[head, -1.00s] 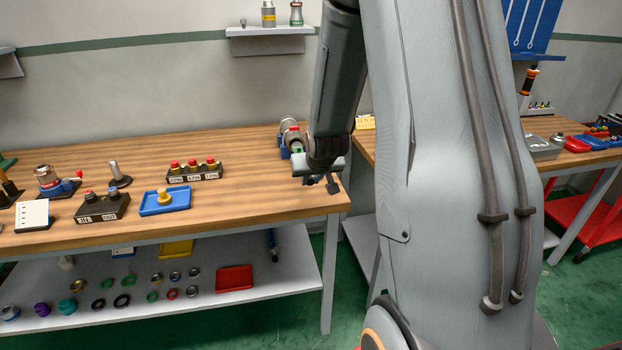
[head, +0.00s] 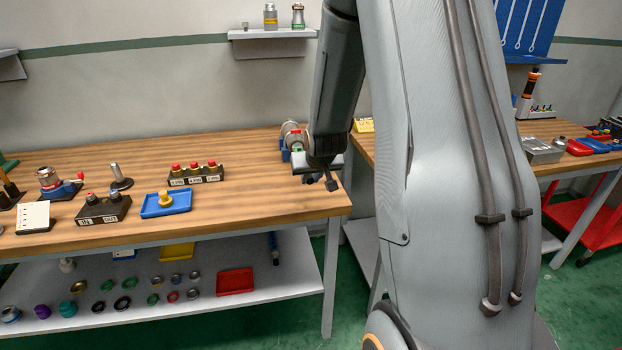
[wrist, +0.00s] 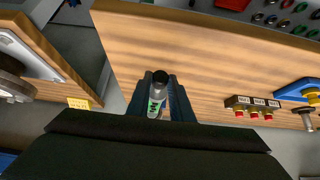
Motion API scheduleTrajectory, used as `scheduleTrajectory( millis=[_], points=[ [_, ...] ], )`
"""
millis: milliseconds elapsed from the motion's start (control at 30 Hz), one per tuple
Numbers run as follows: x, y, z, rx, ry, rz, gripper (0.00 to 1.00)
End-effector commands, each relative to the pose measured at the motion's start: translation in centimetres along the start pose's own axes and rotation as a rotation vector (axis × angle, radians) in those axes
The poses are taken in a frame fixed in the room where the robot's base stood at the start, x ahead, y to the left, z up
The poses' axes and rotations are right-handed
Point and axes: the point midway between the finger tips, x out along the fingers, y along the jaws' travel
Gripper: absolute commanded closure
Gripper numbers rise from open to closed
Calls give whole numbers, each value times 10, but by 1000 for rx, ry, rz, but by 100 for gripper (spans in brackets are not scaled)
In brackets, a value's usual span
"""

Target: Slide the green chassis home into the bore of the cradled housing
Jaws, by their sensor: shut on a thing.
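The housing (head: 288,128) is a silver-grey cylinder with a red patch, lying in a blue cradle (head: 284,155) at the right end of the bench. My gripper (head: 318,166) is right beside it, and my wrist hides part of it. In the wrist view, my gripper's dark fingers (wrist: 159,94) stand on both sides of a narrow grey piece with green marks and a black round end, which I take for the green chassis (wrist: 154,106). My gripper is shut on it. How deep the chassis sits in the bore is hidden.
A box with red buttons (head: 196,173), a blue tray (head: 166,202) and a dark two-knob box (head: 103,209) stand to the left on the bench. A yellow label block (head: 364,125) lies behind my arm. Bare wood lies between the button box and the cradle.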

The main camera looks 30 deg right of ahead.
Motion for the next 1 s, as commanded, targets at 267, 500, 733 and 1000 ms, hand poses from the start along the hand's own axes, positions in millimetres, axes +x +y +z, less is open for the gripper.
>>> scheduleTrajectory(
  millis=[267, 500, 733, 1000],
  points=[
    [-1, 0, -1, 0, 1, 0, 100],
    [0, 0, -1, 0, 2, 0, 100],
    [4, 0, -6, 0, 1, 0, 100],
    [11, 0, -13, 0, 1, 0, 100]
  ],
)
